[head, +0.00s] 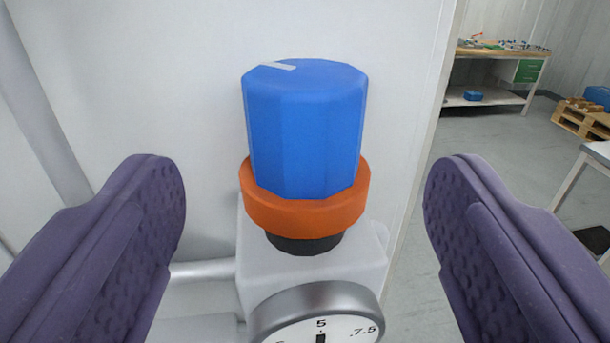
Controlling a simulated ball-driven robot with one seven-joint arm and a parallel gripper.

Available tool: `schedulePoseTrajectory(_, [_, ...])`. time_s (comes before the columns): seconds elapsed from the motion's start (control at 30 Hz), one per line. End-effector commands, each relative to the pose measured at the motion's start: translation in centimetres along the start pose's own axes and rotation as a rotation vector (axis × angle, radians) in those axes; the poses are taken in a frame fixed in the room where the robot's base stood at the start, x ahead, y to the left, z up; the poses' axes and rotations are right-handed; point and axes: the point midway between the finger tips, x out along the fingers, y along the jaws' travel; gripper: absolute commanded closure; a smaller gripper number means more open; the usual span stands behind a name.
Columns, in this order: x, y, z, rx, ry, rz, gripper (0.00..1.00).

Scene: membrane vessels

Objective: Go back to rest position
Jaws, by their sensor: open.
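My gripper (304,215) is open, with one purple padded finger at the left and one at the right of the picture. Between the fingers in view stands a blue faceted knob (305,125) with a white mark on its top. An orange ring (305,210) sits under the knob, above a dark collar. Gaps show between the knob and both fingers, and nothing is held. The rest position itself cannot be told from this view.
A round gauge (318,315) sits below the knob on a white housing (365,262). A pale wall panel (170,100) stands close behind. Open grey floor (470,170) lies to the right, with a workbench (500,52), a pallet (580,120) and a table edge (597,152).

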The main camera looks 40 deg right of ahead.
Motion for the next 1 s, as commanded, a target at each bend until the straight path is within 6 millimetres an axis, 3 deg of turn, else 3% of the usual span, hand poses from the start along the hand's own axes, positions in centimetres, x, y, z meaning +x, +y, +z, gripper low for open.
schedulePoseTrajectory(0.13, [0.2, -1.4, 0.0, 0.013, -0.003, -0.037, 0.2])
schedulePoseTrajectory(0.27, [-0.2, -7.2, -0.8, 0.049, -0.03, -0.2, 0.2])
schedulePoseTrajectory(0.37, [-2.8, -13.1, -2.6, 0.055, -0.071, -0.376, 0.2])
schedulePoseTrajectory(0.4, [-4.5, -15.1, -3.6, 0.048, -0.089, -0.442, 0.2])
schedulePoseTrajectory(0.5, [-9.7, -18.4, -5.9, 0.013, -0.132, -0.572, 0.2])
schedulePoseTrajectory(0.6, [-14.8, -19.4, -7.7, -0.029, -0.168, -0.65, 0.2])
schedulePoseTrajectory(0.73, [-19.2, -19.1, -9.0, -0.067, -0.201, -0.695, 0.2])
schedulePoseTrajectory(0.83, [-20.6, -18.9, -9.6, -0.079, -0.214, -0.704, 0.2])
schedulePoseTrajectory(1.0, [-20.8, -18.8, -9.9, -0.082, -0.219, -0.705, 0.2])
